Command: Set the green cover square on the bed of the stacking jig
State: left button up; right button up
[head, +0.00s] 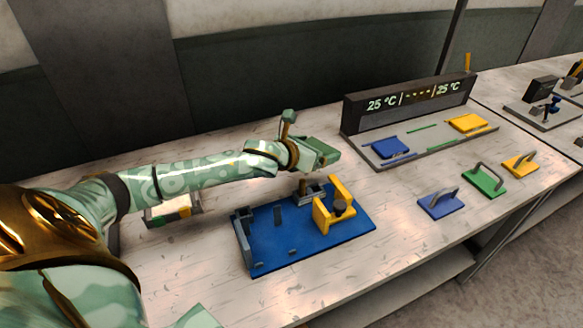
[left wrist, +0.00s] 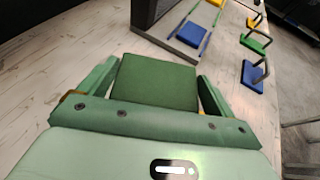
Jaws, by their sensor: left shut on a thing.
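The green cover (left wrist: 155,82) is a flat green square between the two fingers of my left gripper (head: 312,154), which is shut on it. In the head view the cover and the fingers are both green and hard to tell apart. The gripper is in the air behind the stacking jig (head: 285,240). The jig is a blue plate on the bench with a grey upright at its left edge, a grey block at the back and a yellow clamp-like part (head: 336,205) at the right. The cover is apart from the jig. My right gripper is not in view.
A tray with a display (head: 410,100) holds a blue plate (head: 391,147) and a yellow plate (head: 467,122), with a gap between. Handled blue (head: 438,206), green (head: 484,183) and yellow (head: 520,167) blocks stand at the right. A small tray (head: 158,219) lies behind my left arm.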

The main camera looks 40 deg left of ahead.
pick_arm(q)
jog(key=b, duration=0.2)
send_over(295, 174)
jog(key=d, duration=0.2)
jog(key=f, duration=0.5)
jog(key=shift+w+a, duration=0.2)
jog(key=shift+a+f, duration=0.3)
jog(key=shift+a, duration=0.15)
jog(key=f, duration=0.1)
jog(key=f+b, duration=0.1)
jog(key=f, duration=0.1)
jog(key=shift+s+a+f, duration=0.15)
jog(key=shift+a+f, duration=0.1)
jog(key=shift+a, duration=0.15)
jog(key=shift+f+b, duration=0.35)
jog(key=shift+r, duration=0.1)
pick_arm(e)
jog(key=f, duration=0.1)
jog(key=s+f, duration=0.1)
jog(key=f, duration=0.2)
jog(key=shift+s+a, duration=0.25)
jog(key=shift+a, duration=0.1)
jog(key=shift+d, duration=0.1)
pick_arm(q)
jog(key=o, duration=0.7)
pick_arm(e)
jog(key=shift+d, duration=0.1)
